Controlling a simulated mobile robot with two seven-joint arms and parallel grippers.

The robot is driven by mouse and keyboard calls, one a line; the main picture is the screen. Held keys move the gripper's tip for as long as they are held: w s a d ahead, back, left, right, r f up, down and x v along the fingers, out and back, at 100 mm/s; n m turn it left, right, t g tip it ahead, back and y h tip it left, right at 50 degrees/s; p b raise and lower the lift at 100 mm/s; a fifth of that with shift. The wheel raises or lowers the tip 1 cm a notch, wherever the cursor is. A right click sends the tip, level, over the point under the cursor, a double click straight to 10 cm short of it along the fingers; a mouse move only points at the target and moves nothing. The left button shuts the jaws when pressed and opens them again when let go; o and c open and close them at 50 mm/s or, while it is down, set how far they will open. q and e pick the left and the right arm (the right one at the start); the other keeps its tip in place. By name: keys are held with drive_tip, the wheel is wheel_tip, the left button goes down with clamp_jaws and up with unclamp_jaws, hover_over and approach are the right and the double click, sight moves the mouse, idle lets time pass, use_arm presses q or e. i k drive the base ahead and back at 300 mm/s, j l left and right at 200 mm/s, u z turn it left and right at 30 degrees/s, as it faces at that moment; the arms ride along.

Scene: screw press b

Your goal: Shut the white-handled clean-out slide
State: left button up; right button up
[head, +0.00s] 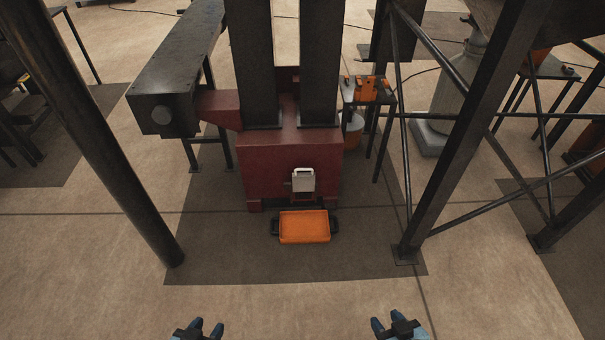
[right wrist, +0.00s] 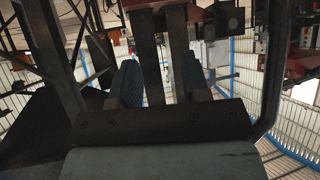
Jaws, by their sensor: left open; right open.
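The clean-out slide (head: 303,182) is a pale plate with a white handle (head: 304,171) on top, low on the front of the dark red press base (head: 270,155). Whether it is raised or fully down is too small to tell. My left gripper (head: 208,326) is open and empty at the bottom edge of the head view, well in front of the press. My right gripper (head: 390,324) is open and empty, also at the bottom edge, apart from the slide. In the right wrist view its blue fingers (right wrist: 160,82) stand apart with nothing between them.
An orange tray (head: 304,241) with black handles lies on the floor just below the slide. Black braced posts (head: 460,130) stand at right and a dark post (head: 95,130) at left. A small table (head: 368,90) with orange items stands right of the press. Floor before the tray is clear.

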sight(301, 182)
drive_tip(key=i+j+z, duration=0.1)
drive_tip(key=i+j, duration=0.5)
drive_tip(key=i, duration=0.15)
drive_tip(key=i+j+z, duration=0.1)
drive_tip(key=i+j, duration=0.55)
drive_tip(key=i, duration=0.15)
drive_tip(key=i+j, duration=0.2)
drive_tip(key=i, duration=0.2)
drive_tip(key=i+j, duration=0.25)
drive_tip(key=i, duration=0.15)
drive_tip(key=l+z, duration=0.05)
